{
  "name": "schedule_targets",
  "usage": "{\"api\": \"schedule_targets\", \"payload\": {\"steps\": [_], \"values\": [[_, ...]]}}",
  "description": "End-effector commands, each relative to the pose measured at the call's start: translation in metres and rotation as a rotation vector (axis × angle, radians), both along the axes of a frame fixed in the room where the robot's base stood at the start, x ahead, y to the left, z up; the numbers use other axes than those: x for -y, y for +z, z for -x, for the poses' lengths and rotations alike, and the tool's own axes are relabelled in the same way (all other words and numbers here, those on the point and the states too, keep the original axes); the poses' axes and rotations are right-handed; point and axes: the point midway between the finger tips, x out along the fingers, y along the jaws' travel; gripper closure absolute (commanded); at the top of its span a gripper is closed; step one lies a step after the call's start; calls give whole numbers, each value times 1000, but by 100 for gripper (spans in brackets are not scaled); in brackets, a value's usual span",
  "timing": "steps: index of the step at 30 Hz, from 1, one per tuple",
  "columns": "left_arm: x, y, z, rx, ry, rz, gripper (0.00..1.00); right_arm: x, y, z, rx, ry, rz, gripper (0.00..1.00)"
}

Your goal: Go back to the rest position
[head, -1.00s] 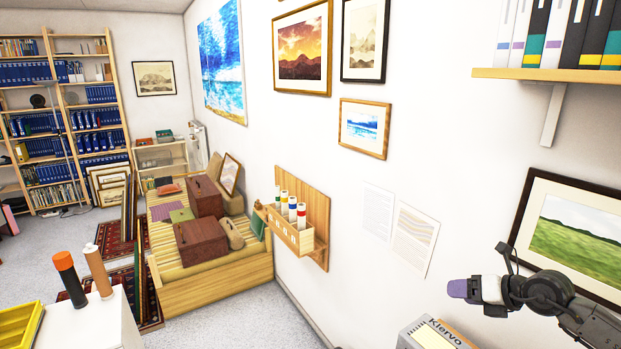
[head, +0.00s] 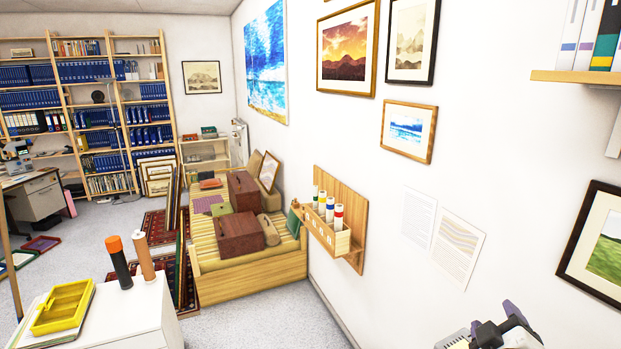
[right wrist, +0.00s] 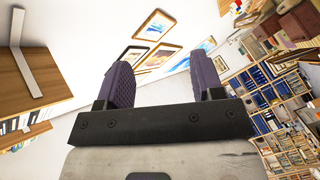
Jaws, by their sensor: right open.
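My right gripper (head: 515,312) is at the bottom right of the head view, close to the white wall and cut off by the lower edge. In the right wrist view its two purple pads (right wrist: 160,85) stand apart with nothing between them, so it is open and empty. Framed prints hang beyond the pads in that view. My left gripper is not in view.
A green landscape print (head: 605,245) and a wooden shelf (head: 575,77) are on the wall at the right. A wooden rack (head: 352,215) holds several rolled tubes. A white cabinet (head: 150,310) with a yellow tray (head: 62,307) stands lower left. Grey floor (head: 270,325) is clear between.

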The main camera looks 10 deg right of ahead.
Motion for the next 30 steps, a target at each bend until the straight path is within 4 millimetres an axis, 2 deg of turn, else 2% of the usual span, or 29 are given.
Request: {"api": "schedule_targets", "payload": {"steps": [1,3,6,9,15,18,24,29,30], "values": [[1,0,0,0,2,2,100,-20,-35,13,-86,31,-102,39],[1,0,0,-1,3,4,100,-46,-75,33,-187,78,-225,39],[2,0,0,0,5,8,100,-82,-126,66,-296,154,-392,39],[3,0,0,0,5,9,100,-105,-169,101,-382,172,-534,39],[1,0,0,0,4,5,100,-130,-251,177,-563,86,-751,39],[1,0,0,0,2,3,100,-139,-283,211,-650,34,-820,39],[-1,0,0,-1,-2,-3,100,-155,-326,271,-796,-41,-899,39],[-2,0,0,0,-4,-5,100,-157,-349,318,-903,-94,-909,39],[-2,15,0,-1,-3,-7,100,-156,-332,315,-896,-90,-909,39]]}}
